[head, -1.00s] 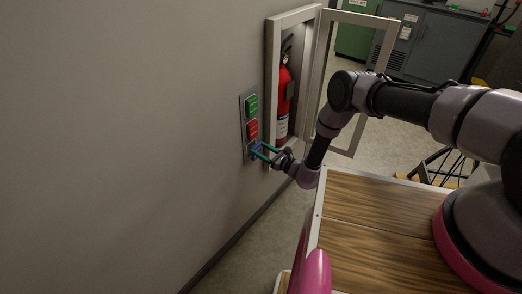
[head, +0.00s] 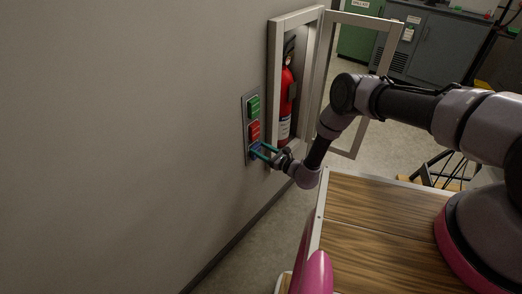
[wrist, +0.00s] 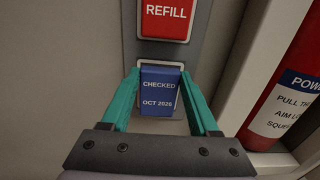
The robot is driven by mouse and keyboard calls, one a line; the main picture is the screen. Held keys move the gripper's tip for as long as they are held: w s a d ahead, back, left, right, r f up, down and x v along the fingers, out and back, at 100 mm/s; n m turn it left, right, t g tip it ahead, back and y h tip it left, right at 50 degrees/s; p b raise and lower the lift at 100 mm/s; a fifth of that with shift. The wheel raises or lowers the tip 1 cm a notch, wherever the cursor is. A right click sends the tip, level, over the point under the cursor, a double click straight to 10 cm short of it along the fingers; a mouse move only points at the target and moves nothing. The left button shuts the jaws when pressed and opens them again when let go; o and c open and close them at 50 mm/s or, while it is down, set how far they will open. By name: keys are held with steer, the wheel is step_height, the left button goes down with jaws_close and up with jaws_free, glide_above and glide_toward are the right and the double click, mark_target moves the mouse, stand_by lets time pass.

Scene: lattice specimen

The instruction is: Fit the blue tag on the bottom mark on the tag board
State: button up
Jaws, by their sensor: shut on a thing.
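The grey tag board (head: 244,128) is on the wall, with a green tag (head: 253,107) at the top and a red tag (head: 254,131) in the middle. In the wrist view the red tag (wrist: 166,18) reads REFILL. My gripper (head: 262,149) is shut on the blue tag (wrist: 160,92), with a teal finger on each side. The blue tag reads CHECKED OCT 2026. It is upright at the bottom mark, whose pale edge (wrist: 172,64) shows around it. I cannot tell whether the tag touches the board.
A red fire extinguisher (head: 287,100) stands in a wall cabinet (head: 275,60) right of the board. The cabinet door (head: 355,152) is open to the right. The wall on the left is clear.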

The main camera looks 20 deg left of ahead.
steer(key=shift+w+a, duration=0.1)
steer(key=shift+a, duration=0.15)
stand_by(0.5)
steer(key=o, duration=1.3)
steer(key=shift+o, duration=0.5)
steer(key=shift+d, duration=0.1)
steer(key=shift+v, duration=2.45)
steer(key=v, duration=1)
steer(key=shift+s+d, duration=0.25)
steer(key=shift+d, duration=0.1)
